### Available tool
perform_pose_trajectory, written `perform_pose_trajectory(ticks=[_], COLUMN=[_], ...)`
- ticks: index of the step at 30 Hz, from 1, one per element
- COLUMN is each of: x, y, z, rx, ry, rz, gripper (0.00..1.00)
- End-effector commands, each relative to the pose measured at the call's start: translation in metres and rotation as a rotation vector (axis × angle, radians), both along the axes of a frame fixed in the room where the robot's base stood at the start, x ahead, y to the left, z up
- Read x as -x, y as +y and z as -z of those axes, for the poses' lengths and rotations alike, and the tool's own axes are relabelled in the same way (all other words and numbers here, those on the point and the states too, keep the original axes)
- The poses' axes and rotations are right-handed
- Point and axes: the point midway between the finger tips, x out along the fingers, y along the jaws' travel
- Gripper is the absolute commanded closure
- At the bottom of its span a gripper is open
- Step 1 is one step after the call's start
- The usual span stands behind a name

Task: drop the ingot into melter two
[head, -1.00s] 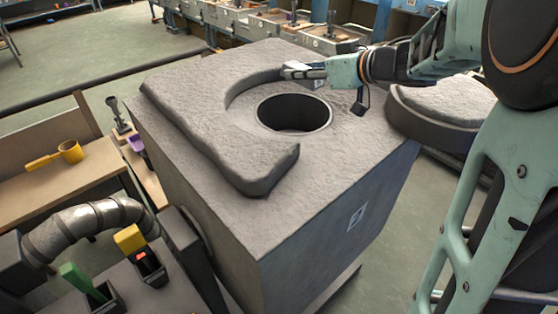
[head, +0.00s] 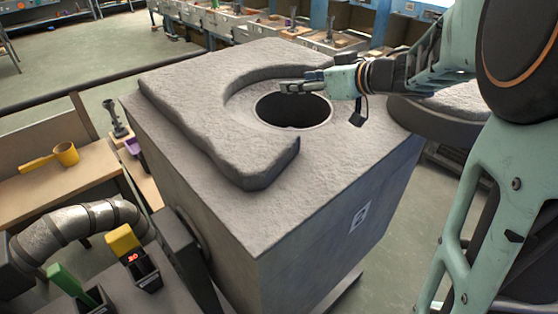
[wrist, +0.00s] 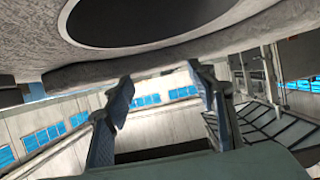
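The melter (head: 330,180) is a large grey stone-like block with a round dark opening (head: 292,110) in its top. A pale label (head: 359,216) on its side is too small to read surely. My gripper (head: 290,88) is over the far edge of the opening, reaching in from the right. In the wrist view, its two fingers (wrist: 163,92) stand apart with nothing visible between them. The dark opening (wrist: 150,20) also shows at the top of that view. I see no ingot in either current view, and the inside of the opening is too dark to make out.
A thick curved slab (head: 200,125) lies on the melter's top, left of the opening. A round stone-like piece (head: 450,112) stands at the right. A yellow cup with a handle (head: 65,153) is on a wooden bench at left. A pipe (head: 80,228) and coloured handles are front left.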

Motion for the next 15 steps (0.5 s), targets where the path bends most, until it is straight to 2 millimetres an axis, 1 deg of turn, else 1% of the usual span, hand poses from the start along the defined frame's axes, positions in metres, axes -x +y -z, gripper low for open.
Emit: perform_pose_trajectory(ticks=[8,11,15], x=[0.001,0.006,0.021], y=[-0.001,-0.007,-0.023], z=[0.002,-0.002,-0.013], rx=[0.002,0.001,0.0], ry=[0.003,0.002,-0.002], rz=[0.0,0.003,0.004], gripper=[0.48,0.48,0.48])
